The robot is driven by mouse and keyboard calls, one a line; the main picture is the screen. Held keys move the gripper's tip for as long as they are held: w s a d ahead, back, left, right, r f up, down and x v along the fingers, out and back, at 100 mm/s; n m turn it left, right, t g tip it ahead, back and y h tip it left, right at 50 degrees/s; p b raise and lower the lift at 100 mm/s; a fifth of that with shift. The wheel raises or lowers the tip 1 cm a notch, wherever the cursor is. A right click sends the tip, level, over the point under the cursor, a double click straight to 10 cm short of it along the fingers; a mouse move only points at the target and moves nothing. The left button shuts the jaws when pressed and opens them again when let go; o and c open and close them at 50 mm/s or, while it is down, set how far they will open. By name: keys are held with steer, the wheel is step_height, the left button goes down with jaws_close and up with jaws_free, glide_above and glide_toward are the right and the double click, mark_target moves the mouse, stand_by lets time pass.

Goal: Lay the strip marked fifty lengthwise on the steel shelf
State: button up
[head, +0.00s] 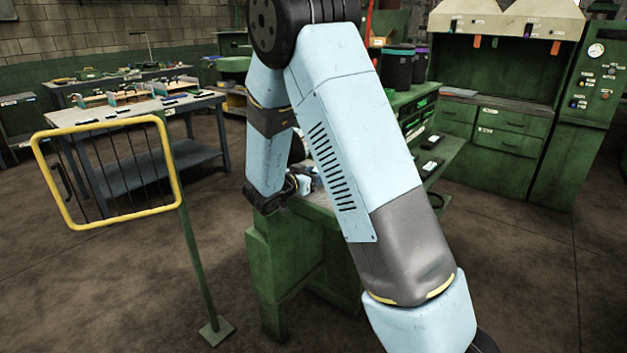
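My arm crosses the middle of the head view, and its wrist comes down over the green bench (265,255). The fingers of my gripper are hidden behind my own arm. Short black pieces with pale marks, one at the back (434,141) and one nearer (430,166), lie on the bench's right part. The marks are too small to read, so I cannot tell which strip is marked fifty. I cannot make out the steel shelf for certain.
A yellow-framed rack (104,222) on a green post stands at the left, close to the bench. Behind it is a table (185,103) with several dark strips on it. Green cabinets (505,165) stand at the back right. The floor at the right is clear.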

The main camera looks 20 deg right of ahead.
steer(key=shift+f, duration=0.75)
steer(key=o, duration=1)
steer(key=shift+f, duration=0.1)
